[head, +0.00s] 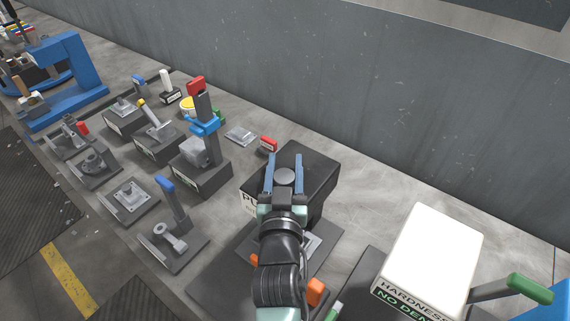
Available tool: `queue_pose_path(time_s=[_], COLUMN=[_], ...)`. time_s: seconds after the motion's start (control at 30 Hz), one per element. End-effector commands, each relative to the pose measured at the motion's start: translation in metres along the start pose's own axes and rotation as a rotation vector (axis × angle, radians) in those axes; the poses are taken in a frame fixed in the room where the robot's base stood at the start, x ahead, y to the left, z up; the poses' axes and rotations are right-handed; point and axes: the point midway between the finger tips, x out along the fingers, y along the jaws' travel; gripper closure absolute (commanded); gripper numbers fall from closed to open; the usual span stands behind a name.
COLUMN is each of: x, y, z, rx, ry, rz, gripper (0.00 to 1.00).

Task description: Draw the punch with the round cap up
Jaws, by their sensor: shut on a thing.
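The punch shows as a grey round cap (285,176), seen from above, over a dark block (316,178). The start of a label, "PU", shows on the block's left face. My gripper (284,160) reaches over the block from the front, with one blue finger on each side of the cap. It is shut on the punch by its cap. The punch's shaft below the cap is hidden, so I cannot tell how far it sits in the block.
A white box labelled "HARDNESS" (432,245) with a green-handled lever stands right. Several plates with castings lie further left. A grey wall (330,70) runs behind.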

Motion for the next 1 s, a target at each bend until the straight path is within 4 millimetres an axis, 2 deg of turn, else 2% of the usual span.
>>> queue_pose_path(time_s=[0.43, 0.6, 0.87, 0.9, 1.0], x=[0.000, 0.000, 0.000, 0.000, 0.000], y=[0.000, 0.001, 0.000, 0.000, 0.000], z=[0.001, -0.015, -0.018, -0.018, -0.017], rx=[0.000, 0.002, 0.001, 0.001, 0.001], ry=[-0.002, 0.001, 0.008, 0.008, 0.006], rz=[0.000, 0.002, -0.001, -0.001, 0.000], gripper=[1.00, 1.00, 1.00, 0.44, 0.26])
